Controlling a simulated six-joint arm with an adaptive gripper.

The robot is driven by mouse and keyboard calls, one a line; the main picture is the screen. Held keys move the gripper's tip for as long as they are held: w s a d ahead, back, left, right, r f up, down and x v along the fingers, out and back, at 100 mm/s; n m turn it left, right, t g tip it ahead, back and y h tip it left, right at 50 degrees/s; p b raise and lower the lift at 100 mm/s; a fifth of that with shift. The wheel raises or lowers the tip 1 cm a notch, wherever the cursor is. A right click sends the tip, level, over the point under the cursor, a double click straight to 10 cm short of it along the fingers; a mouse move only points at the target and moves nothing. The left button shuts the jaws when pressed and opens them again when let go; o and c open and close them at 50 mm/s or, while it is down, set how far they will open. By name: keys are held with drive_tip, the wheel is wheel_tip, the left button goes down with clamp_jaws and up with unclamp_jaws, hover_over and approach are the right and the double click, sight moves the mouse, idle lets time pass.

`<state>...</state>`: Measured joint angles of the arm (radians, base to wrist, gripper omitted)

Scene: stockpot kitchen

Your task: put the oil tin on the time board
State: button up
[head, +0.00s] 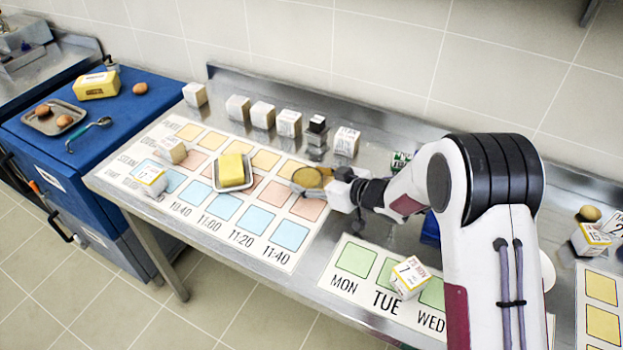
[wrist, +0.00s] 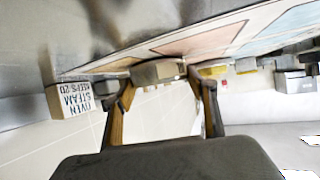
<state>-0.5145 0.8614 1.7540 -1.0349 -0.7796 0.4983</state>
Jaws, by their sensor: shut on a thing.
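The time board (head: 257,219) is a white sheet with rows of orange, pink and blue squares and times along its front edge. My gripper (head: 322,183) is over its right end. It is shut on a small round golden-brown thing, which I take to be the oil tin (head: 307,177). In the wrist view the tin (wrist: 157,72) sits between the two fingertips (wrist: 160,82). The tin is near the pink and orange squares of the last columns. I cannot tell whether it touches the board. The fingers partly hide it.
More white blocks (head: 263,115) line the back of the steel counter. A day board (head: 340,280) with a block (head: 410,277) lies in front right. A blue cabinet (head: 90,150) is left.

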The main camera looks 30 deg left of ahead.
drive_tip(key=o, duration=1.3)
drive_tip(key=shift+f, duration=0.15)
drive_tip(key=shift+d+r, duration=0.1)
drive_tip(key=shift+r, duration=0.1)
drive_tip(key=shift+v, duration=5.95)
